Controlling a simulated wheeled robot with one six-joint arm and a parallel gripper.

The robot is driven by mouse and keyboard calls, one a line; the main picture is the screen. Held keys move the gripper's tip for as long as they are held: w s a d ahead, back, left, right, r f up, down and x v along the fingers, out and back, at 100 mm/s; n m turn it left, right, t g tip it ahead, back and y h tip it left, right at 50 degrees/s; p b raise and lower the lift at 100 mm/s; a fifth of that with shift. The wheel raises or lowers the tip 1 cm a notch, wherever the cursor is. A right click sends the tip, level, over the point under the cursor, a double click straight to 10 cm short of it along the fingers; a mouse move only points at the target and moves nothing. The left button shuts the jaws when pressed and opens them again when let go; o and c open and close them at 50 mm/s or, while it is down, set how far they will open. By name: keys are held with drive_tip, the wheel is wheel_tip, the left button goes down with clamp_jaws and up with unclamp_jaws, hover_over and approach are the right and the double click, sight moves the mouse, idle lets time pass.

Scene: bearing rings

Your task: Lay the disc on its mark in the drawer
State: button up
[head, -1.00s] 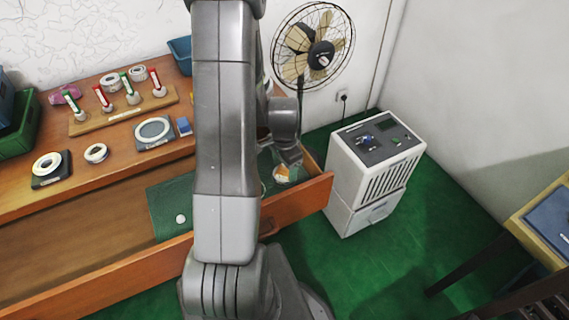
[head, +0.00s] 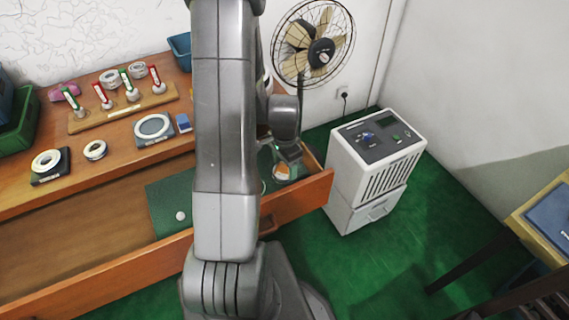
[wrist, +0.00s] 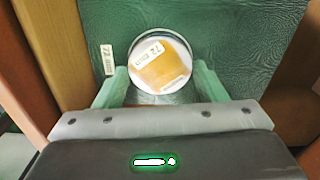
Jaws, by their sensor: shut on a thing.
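The disc (wrist: 164,64) is round, with a clear or pale rim, an orange-tan middle and a white label reading 72. My gripper (wrist: 161,72) has its two green fingers at either side of the disc's near part and is shut on it. The disc is over the green mat (wrist: 245,40) in the drawer; I cannot tell whether it touches the mat. A small tag reading 72 (wrist: 108,60) lies on the mat left of the disc. Any mark under the disc is hidden. In the head view the disc (head: 281,172) shows small below my gripper, at the drawer's right end.
The open drawer (head: 300,203) has a wooden front and side walls close to my gripper. A small white round piece (head: 180,216) lies on the mat's left part. Rings and a peg board (head: 125,110) stand on the tabletop. A white dehumidifier (head: 370,180) stands right of the drawer.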

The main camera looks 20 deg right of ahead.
drive_tip(key=shift+f, duration=0.2)
drive_tip(key=o, duration=1.2)
drive_tip(key=shift+c, duration=0.2)
wheel_tip(320, 180, up, 14)
drive_tip(key=p, duration=0.1)
drive_tip(key=shift+f, duration=0.1)
